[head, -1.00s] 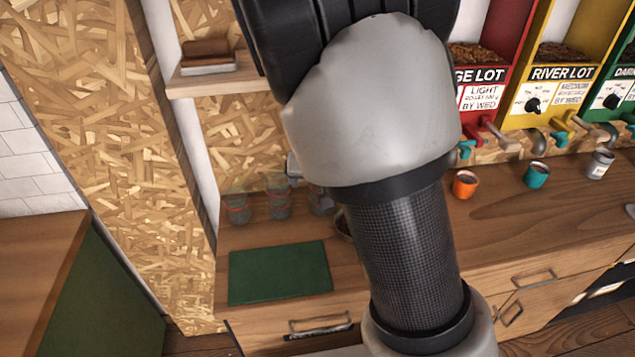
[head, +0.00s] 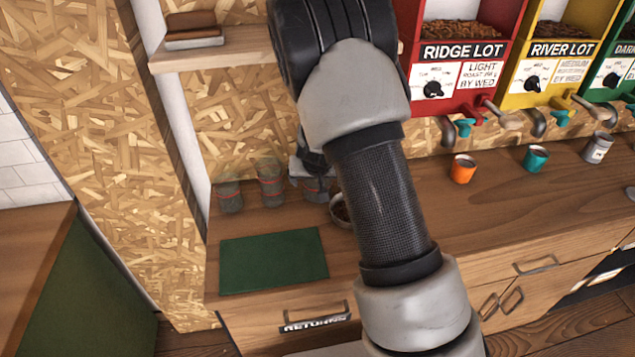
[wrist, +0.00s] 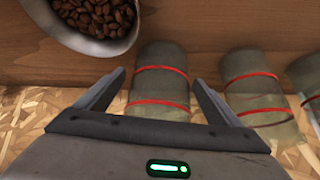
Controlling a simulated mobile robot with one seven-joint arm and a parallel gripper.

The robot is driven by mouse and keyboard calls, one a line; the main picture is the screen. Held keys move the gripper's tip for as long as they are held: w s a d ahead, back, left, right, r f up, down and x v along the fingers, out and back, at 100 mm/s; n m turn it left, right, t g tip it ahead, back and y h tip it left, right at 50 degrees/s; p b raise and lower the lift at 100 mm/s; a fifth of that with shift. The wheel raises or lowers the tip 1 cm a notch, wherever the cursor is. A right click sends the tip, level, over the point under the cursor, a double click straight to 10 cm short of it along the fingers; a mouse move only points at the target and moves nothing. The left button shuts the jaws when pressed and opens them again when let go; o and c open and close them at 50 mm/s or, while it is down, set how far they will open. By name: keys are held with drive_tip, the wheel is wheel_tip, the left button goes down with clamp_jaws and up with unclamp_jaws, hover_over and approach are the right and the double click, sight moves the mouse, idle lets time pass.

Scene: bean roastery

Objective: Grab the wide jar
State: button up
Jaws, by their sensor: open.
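Three similar clear grey jars with red bands stand in a row at the back left of the counter. In the head view they are the left jar (head: 229,196), the middle jar (head: 270,186) and the right jar (head: 316,190). I cannot tell for sure which is the wide one. My gripper (head: 314,172) is at the right jar, partly hidden by my arm. In the wrist view my open gripper (wrist: 159,80) has one finger on each side of this jar (wrist: 160,88), with visible gaps. The middle jar (wrist: 255,92) is beside it, outside the fingers.
A metal bowl of beans (wrist: 80,42) stands close to the right jar. A green mat (head: 273,260) lies in front of the jars. An orange cup (head: 462,170) and a teal cup (head: 536,158) stand farther right below the dispensers. A shelf (head: 215,55) hangs above the jars.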

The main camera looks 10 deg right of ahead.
drive_tip(key=shift+w+f, duration=0.2)
drive_tip(key=c, duration=1.2)
